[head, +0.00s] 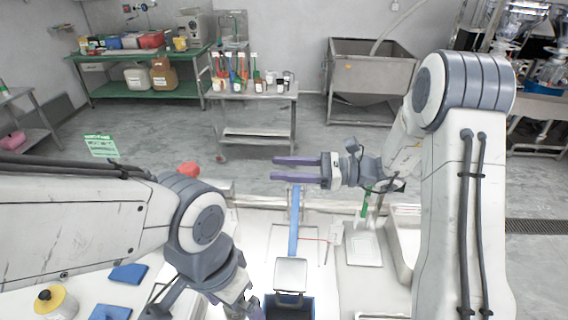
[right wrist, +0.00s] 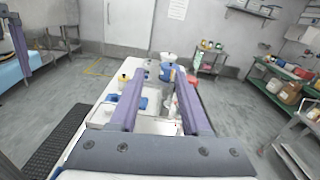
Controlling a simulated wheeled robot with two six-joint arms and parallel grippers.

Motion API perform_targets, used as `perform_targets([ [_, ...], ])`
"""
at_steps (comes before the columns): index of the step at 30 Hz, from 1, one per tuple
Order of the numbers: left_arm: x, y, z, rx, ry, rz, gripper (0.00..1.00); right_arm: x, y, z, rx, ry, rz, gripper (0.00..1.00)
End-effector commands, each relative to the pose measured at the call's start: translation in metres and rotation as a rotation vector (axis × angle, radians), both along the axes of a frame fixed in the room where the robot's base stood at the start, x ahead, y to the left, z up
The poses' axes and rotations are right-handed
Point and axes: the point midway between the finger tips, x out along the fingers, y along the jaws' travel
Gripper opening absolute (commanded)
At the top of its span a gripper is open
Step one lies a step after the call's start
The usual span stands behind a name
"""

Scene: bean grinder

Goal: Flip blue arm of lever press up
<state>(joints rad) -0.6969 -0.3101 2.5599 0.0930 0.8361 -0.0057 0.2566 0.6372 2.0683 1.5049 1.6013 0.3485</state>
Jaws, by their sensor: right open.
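The lever press shows at the bottom centre of the head view, with a long blue arm (head: 294,222), a pale metal plate (head: 290,272) and a dark blue box-like part (head: 289,308) below it. The blue arm runs from near the plate toward the far side. My right gripper (head: 274,169) is open and empty, its purple fingers pointing left just beyond the arm's far end; I cannot tell whether they touch. Its fingers also show apart in the right wrist view (right wrist: 159,71). My left gripper (head: 246,302) is low, left of the press, partly cut off; its jaw opening is unclear.
A white tray (head: 363,246) lies right of the press.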

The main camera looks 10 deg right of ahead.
Motion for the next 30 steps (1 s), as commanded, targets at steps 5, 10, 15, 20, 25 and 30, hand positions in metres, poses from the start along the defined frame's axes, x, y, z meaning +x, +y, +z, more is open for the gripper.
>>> perform_targets([
  [5, 0.0, 0.0, -0.0002, 0.0, 0.0, 0.0, 1.0, 0.0001, 0.0016, -0.0006, 0.0, 0.0, 0.001, 0.47],
  [10, 0.0, 0.0, -0.0002, 0.0, 0.0, 0.0, 1.0, 0.0002, 0.0014, -0.0004, 0.0, 0.0, 0.001, 0.05],
  [15, 0.0, 0.0, -0.0002, 0.0, 0.0, 0.0, 1.0, 0.0002, 0.0013, -0.0003, 0.0, 0.0, 0.001, 0.0],
  [20, -0.0001, 0.0, -0.0002, 0.0, 0.0, 0.0, 1.0, 0.0001, 0.0012, -0.0003, 0.0, 0.0, 0.001, 0.0],
  [25, 0.0, 0.0, -0.0002, 0.0, 0.0, 0.0, 1.0, 0.0001, 0.0012, -0.0002, 0.0, 0.0, 0.001, 0.0],
  [30, 0.0, 0.0, -0.0002, 0.0, 0.0, 0.0, 1.0, 0.0001, 0.0012, -0.0002, 0.0, 0.0, 0.001, 0.0],
])
